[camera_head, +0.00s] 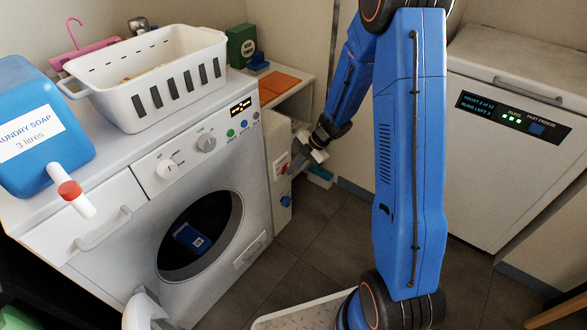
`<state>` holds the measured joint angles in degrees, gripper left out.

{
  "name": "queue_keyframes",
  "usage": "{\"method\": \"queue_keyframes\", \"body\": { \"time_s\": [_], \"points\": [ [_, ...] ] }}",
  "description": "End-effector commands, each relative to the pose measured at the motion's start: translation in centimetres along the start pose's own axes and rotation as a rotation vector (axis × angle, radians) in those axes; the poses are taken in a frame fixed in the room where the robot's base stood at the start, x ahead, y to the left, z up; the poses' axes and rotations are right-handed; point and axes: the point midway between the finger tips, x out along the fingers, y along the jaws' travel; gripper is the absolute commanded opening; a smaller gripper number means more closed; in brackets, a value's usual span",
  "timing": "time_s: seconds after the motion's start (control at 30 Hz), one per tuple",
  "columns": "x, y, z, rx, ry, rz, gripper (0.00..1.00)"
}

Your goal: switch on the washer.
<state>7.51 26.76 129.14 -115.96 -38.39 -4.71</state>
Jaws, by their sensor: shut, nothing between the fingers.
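The white washer (120,240) stands at the left. Its front has a lit display (241,108), two round dials (167,168) and several small buttons (231,133), one green and one blue. The dark drum opening (200,236) shows a blue packet (192,240) inside. A white part at the lower left looks like the open door (146,312). My gripper (296,166) is shut and empty, right of the washer, in front of a narrow pale panel with a red switch (284,168) and a blue knob (286,202). I cannot tell whether it touches the panel.
On the washer stand a white basket (150,85) and a blue laundry soap container (40,125) with a red-ringed spout. A white freezer (500,150) stands at the right. My blue arm fills the middle. Tiled floor (320,245) shows between the machines.

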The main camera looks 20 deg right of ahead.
Motion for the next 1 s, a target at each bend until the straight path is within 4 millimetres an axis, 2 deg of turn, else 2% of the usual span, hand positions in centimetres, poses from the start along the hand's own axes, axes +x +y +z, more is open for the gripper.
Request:
{"method": "queue_keyframes", "body": {
  "time_s": [1.0],
  "points": [
    [-1.4,0.7,-0.7,-0.001,-0.001,0.001,0.0]
  ]
}}
